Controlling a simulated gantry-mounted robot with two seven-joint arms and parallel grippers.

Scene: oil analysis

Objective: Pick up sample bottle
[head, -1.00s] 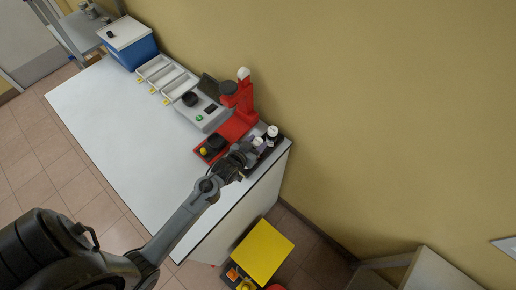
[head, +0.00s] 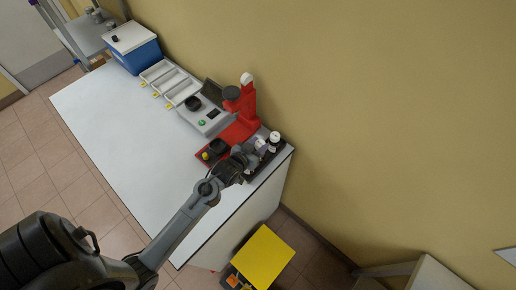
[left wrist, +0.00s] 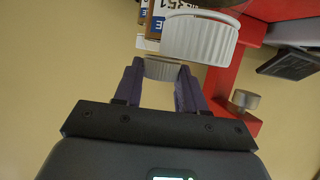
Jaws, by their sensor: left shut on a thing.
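Sample bottles with white caps stand in a dark tray (head: 262,166) at the right end of the white bench. One bottle (head: 274,138) is at the tray's far side; another (head: 260,143) is close to my left gripper (head: 249,153). In the left wrist view, my left gripper (left wrist: 158,82) has its purple fingers shut around a ribbed whitish cap (left wrist: 162,69); the rest of that bottle is mostly hidden. A larger white cap (left wrist: 200,40) with a labelled bottle shows nearer the camera, beside the fingers. My right gripper is not in view.
A red press-like device (head: 245,105) stands just left of the tray, with a grey instrument (head: 203,114) and white trays (head: 168,80) further left. A blue box (head: 135,54) is at the far end. The bench's front half is clear. The wall is close behind.

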